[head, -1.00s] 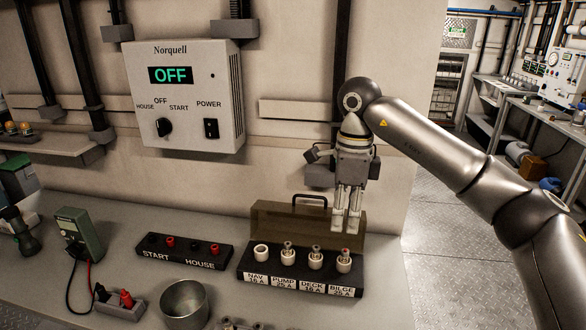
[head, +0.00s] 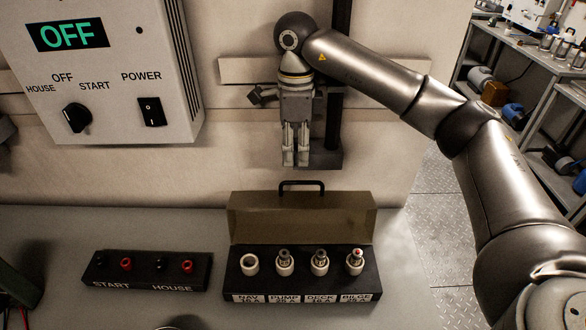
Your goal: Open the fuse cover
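The fuse cover (head: 300,218) is a brown, see-through lid with a dark handle (head: 302,184) on its top edge. It stands raised, roughly upright, along the back of the black fuse block (head: 300,285), so the fuse holders are uncovered. My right gripper (head: 296,160) hangs fingers-down above the cover, a little left of the handle's middle in the picture. It appears clear of the cover and holds nothing I can see. Its two fingers show close together with a narrow gap, and this angle hides how far apart they are. My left gripper is not in view.
The block has several white holders; the leftmost (head: 250,264) looks empty. A black START/HOUSE terminal strip (head: 148,271) lies to the left. A wall panel (head: 105,75) reads OFF. A dark wall upright and bracket (head: 325,155) are close behind my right gripper.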

